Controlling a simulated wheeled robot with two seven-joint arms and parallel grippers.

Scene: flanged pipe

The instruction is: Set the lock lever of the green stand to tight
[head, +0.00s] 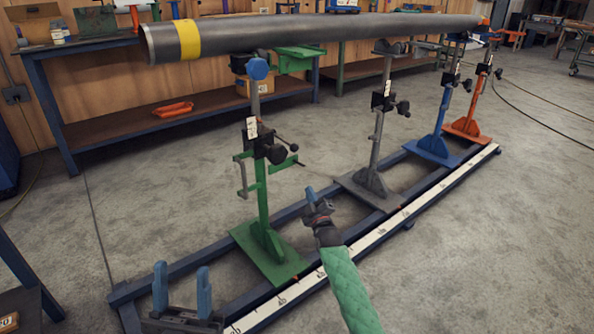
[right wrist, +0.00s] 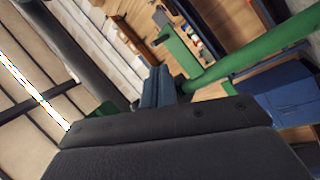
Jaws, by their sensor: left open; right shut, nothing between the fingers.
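The green stand (head: 262,205) stands upright on a flat green base plate on the floor frame. A black clamp block (head: 262,143) sits on its post, with a white tag (head: 252,128). A thin lever with a dark knob (head: 294,147) sticks out to the right of the block; its exact setting is too small to tell. My right gripper (head: 310,191) is shut and empty, right of the stand's lower post and apart from the lever. Its blue fingers (right wrist: 157,86) show together in the right wrist view. My left gripper (head: 182,267) is open and empty at the bottom left.
A long grey pipe (head: 300,32) with a yellow band lies across the stand tops. Grey (head: 375,140), blue (head: 438,115) and orange (head: 473,105) stands follow to the right. A white scale (head: 380,229) runs along the frame. Workbenches stand behind; front-right floor is clear.

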